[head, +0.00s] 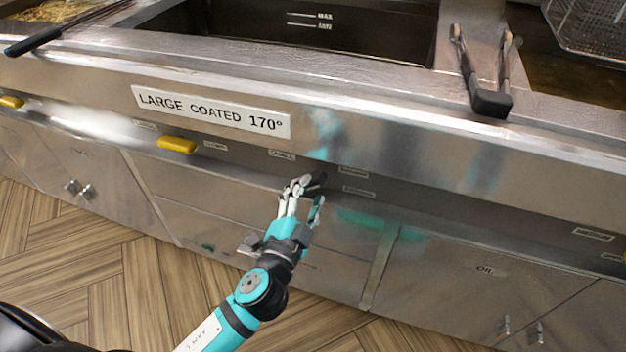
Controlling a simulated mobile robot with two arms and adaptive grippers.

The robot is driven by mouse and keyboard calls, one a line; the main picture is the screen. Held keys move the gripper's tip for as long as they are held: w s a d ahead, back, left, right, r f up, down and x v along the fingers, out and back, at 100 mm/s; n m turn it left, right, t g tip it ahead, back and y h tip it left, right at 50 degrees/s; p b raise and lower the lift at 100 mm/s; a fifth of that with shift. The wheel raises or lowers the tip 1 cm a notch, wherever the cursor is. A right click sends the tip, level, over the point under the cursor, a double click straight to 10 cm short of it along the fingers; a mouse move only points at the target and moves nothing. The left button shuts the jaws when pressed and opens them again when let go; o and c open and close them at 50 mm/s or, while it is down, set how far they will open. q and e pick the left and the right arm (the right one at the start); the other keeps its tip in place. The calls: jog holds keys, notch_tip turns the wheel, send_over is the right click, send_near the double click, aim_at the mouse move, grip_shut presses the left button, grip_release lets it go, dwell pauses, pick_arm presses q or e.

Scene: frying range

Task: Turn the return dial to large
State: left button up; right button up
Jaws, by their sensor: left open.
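The return dial (317,181) is a small dark knob on the front panel of the fryer, below the steel ledge. Small labels sit around it, too small to read surely. My left gripper (308,190) reaches up to it from below with its fingers open. One finger is at the left of the dial and the other at its lower right. The fingers partly hide the dial, so I cannot tell its pointing direction or whether they touch it. My right gripper is not in view.
A sign (212,111) reading "LARGE COATED 170°" is on the ledge front. A yellow handle (177,144) sticks out at the left. Black-handled tongs (482,85) lie on the ledge by the oil vat (330,30). Cupboard doors are below.

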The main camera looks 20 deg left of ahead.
aim_at(312, 188)
pick_arm(q)
jog(key=shift+w, duration=1.75)
grip_shut()
